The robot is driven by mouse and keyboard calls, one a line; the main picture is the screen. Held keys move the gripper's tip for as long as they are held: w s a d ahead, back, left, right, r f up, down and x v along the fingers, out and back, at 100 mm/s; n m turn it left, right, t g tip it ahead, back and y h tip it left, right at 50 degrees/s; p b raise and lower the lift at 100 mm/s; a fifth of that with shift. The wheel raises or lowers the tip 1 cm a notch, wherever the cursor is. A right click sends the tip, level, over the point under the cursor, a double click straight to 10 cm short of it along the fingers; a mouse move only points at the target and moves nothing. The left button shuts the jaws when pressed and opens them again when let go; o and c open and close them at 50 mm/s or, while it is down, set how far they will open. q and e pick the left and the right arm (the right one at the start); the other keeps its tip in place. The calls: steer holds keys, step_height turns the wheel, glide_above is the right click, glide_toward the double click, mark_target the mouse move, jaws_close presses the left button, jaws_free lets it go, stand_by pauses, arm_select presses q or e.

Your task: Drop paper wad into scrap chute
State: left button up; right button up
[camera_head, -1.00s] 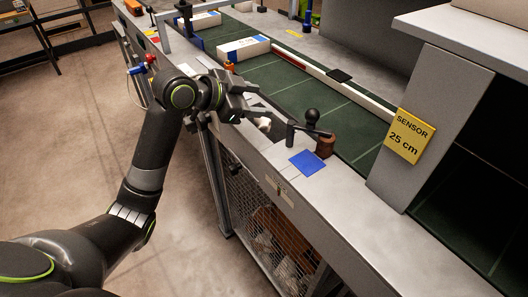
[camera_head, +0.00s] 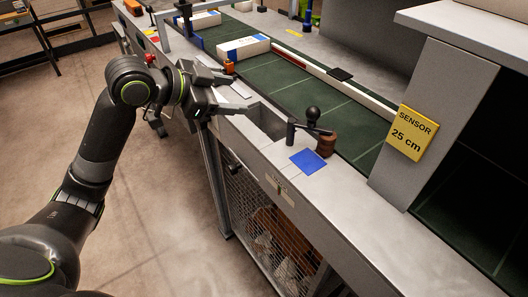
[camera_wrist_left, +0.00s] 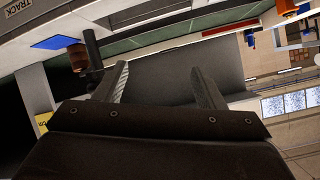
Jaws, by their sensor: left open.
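The scrap chute (camera_head: 268,121) is a rectangular opening in the grey bench top, with grey inner walls. My left gripper (camera_head: 240,95) is open just to the left of the opening, over the bench edge. In the left wrist view my left gripper (camera_wrist_left: 160,68) has its fingers apart with nothing between them. No paper wad shows on the bench or in the gripper. A mesh cage (camera_head: 230,185) under the bench holds crumpled pale and brown scraps; I cannot tell one wad from another. The chute's bottom is hidden. My right gripper is not in view.
A blue square (camera_head: 308,162) lies on the bench. A yellow sensor sign (camera_head: 411,133) is at right.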

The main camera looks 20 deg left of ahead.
arm_select(q)
steer(key=b+v, duration=0.1)
steer(key=v, duration=0.9)
stand_by(0.4)
stand_by(0.4)
